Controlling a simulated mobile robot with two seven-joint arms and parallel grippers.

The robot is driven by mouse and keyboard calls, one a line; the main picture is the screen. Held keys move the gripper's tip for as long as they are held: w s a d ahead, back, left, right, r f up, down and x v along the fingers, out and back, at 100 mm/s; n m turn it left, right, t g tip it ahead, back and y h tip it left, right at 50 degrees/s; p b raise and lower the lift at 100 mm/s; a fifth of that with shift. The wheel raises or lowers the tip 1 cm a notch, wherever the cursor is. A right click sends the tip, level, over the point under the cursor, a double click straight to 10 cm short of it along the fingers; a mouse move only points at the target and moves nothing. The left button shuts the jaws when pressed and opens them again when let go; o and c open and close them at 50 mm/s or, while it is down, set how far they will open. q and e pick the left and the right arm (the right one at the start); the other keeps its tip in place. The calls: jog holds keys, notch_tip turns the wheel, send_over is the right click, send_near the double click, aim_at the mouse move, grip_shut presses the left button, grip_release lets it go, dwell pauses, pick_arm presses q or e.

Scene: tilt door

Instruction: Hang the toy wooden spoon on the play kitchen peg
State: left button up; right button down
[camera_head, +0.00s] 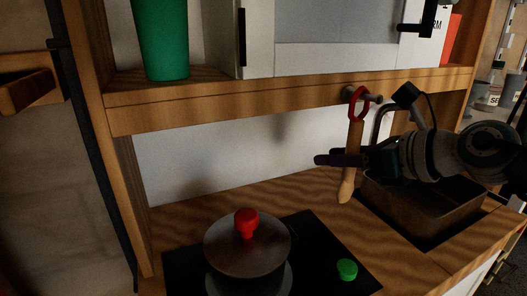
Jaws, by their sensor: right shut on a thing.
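The toy wooden spoon (347,185) hangs upright below the kitchen shelf, with a red loop (353,112) at its top. The dark peg (374,97) sticks out from the shelf's front edge. The loop overlaps the peg in the picture and appears to be around it, with the peg's end showing to its right. My right gripper (338,159) reaches in from the right and is shut on the spoon's handle, below the loop. The fingers hide part of the handle. My left gripper is out of view.
A dark sink basin (405,208) lies below my right arm, with a faucet behind. A pot with a red knob (246,222) stands on the black hob (322,250), near a green knob (347,269). A green cup (162,38) stands on the shelf (230,98).

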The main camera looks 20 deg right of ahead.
jog(key=shift+f, duration=0.15)
jog(key=shift+c, duration=2.1)
grip_release()
